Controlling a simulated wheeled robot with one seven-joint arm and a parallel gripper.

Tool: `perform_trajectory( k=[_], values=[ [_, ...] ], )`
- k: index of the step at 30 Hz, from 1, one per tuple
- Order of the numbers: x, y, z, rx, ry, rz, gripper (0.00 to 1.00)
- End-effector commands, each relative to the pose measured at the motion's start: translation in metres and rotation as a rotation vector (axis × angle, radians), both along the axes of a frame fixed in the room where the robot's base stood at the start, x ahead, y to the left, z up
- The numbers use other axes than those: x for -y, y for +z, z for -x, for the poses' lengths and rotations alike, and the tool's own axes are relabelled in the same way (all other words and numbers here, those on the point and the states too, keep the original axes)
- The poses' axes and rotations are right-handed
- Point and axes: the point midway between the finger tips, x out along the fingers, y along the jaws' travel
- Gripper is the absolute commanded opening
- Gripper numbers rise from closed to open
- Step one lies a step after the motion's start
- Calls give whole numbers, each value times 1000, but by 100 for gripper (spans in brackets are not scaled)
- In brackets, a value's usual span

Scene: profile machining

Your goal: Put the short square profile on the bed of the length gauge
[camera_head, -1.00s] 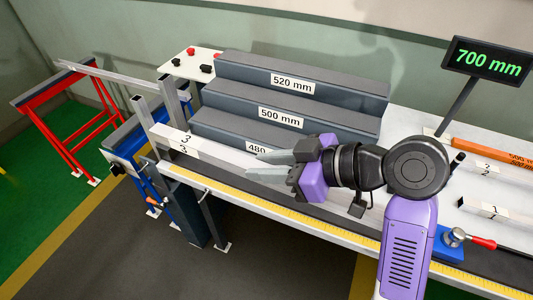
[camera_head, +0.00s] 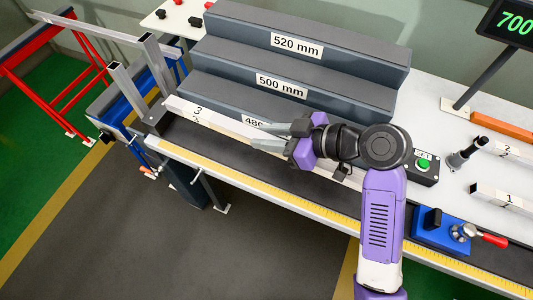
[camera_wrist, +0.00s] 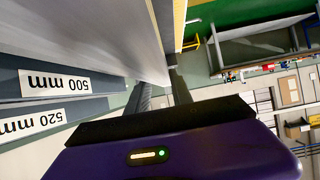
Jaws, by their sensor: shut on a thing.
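My gripper (camera_head: 262,136) is shut on the pale square profile (camera_head: 220,122) marked 3. The profile lies lengthwise along the dark bed of the length gauge (camera_head: 290,190), in front of the grey steps. Its left end is close to the grey upright stop (camera_head: 155,117); I cannot tell whether it touches the bed or the stop. Its right part is partly hidden by my gripper. In the wrist view the profile (camera_wrist: 100,30) fills the upper left, large and close. A yellow scale (camera_head: 260,190) runs along the bed's front edge.
Grey steps labelled 520, 500 and 480 mm (camera_head: 310,45) stand close behind. A blue clamp with a red handle (camera_head: 440,230) sits on the bed at right. Profiles marked 1 (camera_head: 500,197) and 2 (camera_head: 515,150) lie at right. A green button box (camera_head: 424,165) is near my arm.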

Motion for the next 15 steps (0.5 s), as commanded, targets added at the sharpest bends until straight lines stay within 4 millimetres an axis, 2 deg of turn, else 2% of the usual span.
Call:
perform_trajectory(
  k=[1,4,11,15],
  values=[
    [0,-12,1,-4,-1,-1,0],
    [0,-31,0,-4,-1,-1,0],
    [0,-51,0,1,0,-2,0],
    [0,-69,1,-3,-1,-1,0]
  ],
)
